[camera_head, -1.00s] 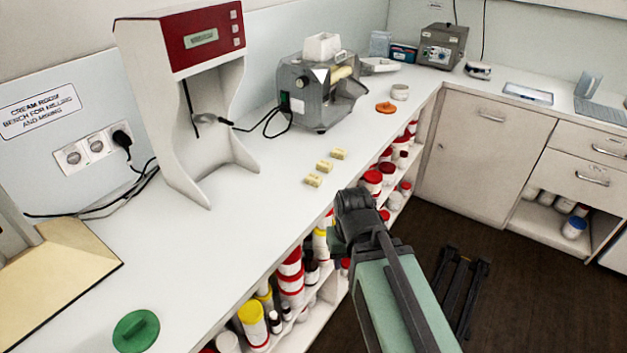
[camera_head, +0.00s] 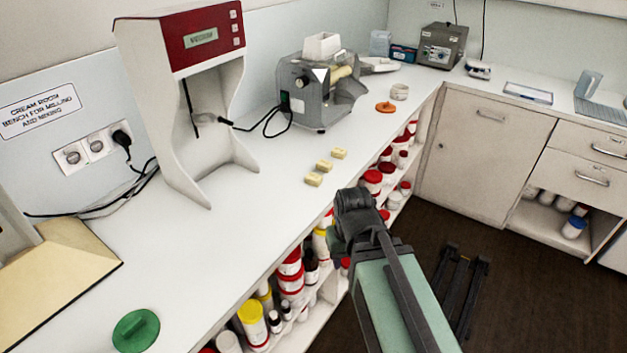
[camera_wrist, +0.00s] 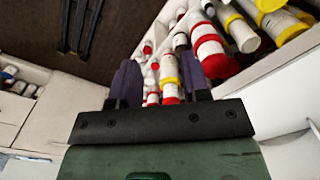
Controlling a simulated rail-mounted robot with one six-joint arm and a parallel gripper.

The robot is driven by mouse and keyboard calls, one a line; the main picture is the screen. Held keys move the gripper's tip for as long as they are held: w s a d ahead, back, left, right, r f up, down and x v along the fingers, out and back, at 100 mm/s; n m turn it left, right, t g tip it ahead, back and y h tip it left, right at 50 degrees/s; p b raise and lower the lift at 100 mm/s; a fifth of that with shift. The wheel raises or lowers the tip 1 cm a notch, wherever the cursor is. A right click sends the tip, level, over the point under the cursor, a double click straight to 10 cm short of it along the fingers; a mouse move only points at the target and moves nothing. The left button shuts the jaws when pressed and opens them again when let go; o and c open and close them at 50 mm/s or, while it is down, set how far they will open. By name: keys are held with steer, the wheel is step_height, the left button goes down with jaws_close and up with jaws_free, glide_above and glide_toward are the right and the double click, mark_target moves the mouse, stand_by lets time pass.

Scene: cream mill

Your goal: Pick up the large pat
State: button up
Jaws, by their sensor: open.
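Three pale yellow pats lie in a short row near the front edge of the white bench: a near pat (camera_head: 313,179), a middle pat (camera_head: 324,166) and a far pat (camera_head: 339,153). The near one looks slightly bigger, but I cannot tell from here whether it is truly the largest. My gripper (camera_wrist: 160,80) is open and empty in the wrist view, its two dark fingers apart, facing the shelf under the bench. In the head view my arm is in front of the bench, right of and nearer than the pats; the fingertips are hidden there. No pat shows in the wrist view.
A grey milling machine (camera_head: 320,92) stands behind the pats, with a red-topped white stand (camera_head: 200,100) to its left. An orange lid (camera_head: 386,107) lies beyond them. Red- and yellow-lidded tubs (camera_head: 290,275) fill the shelf below. The bench around the pats is clear.

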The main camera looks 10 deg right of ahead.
steer(key=shift+o, duration=0.3)
steer(key=o, duration=0.5)
steer(key=shift+f, duration=0.1)
